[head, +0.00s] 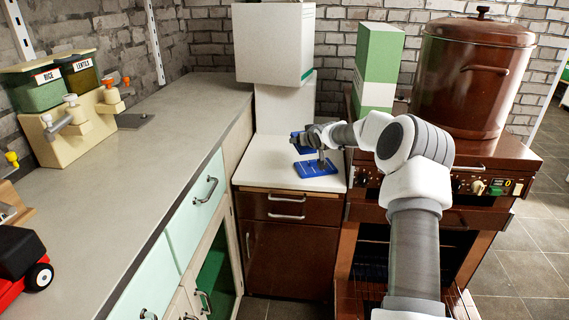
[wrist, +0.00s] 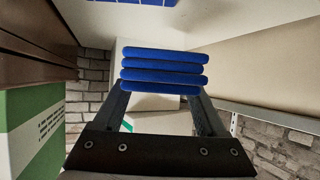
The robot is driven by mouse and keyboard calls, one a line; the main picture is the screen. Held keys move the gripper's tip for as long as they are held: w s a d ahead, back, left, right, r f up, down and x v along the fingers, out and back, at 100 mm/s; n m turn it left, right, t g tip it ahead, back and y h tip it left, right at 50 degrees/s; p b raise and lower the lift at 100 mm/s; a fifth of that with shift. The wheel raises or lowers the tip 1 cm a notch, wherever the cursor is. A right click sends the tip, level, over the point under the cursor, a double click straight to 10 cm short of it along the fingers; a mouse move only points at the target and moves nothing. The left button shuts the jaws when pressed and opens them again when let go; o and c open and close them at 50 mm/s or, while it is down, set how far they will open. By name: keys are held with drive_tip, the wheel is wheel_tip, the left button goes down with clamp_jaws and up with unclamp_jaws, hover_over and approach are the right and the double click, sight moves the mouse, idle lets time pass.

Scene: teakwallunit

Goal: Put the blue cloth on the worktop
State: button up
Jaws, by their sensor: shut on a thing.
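My gripper (wrist: 160,85) is shut on the folded blue cloth (wrist: 160,72), which shows as a stack of rounded blue layers between the two fingers in the wrist view. In the head view the cloth (head: 298,143) is a small blue patch, partly hidden by my gripper (head: 305,140). It is over the rear of the pale worktop (head: 265,172) on the brown cabinet. I cannot tell whether it touches the surface. The wrist view appears upside down, with the pale surface (wrist: 225,15) at the top.
A flat blue piece with white marks (head: 308,170) lies on the pale worktop below my wrist. White boxes (head: 275,45) stand behind. A green-and-white box (head: 376,70) and brown pot (head: 470,75) are right. The long grey counter (head: 170,140) has clear room.

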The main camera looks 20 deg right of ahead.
drive_tip(key=b, duration=0.3)
hover_over(275, 167)
wheel_tip(275, 167, down, 6)
drive_tip(key=shift+w+f, duration=0.1)
drive_tip(key=shift+f+b, duration=1.1)
drive_tip(key=shift+f, duration=0.9)
drive_tip(key=shift+f, duration=0.25)
drive_tip(key=o, duration=1.4)
drive_tip(key=shift+r, duration=0.1)
drive_tip(key=shift+r, duration=0.1)
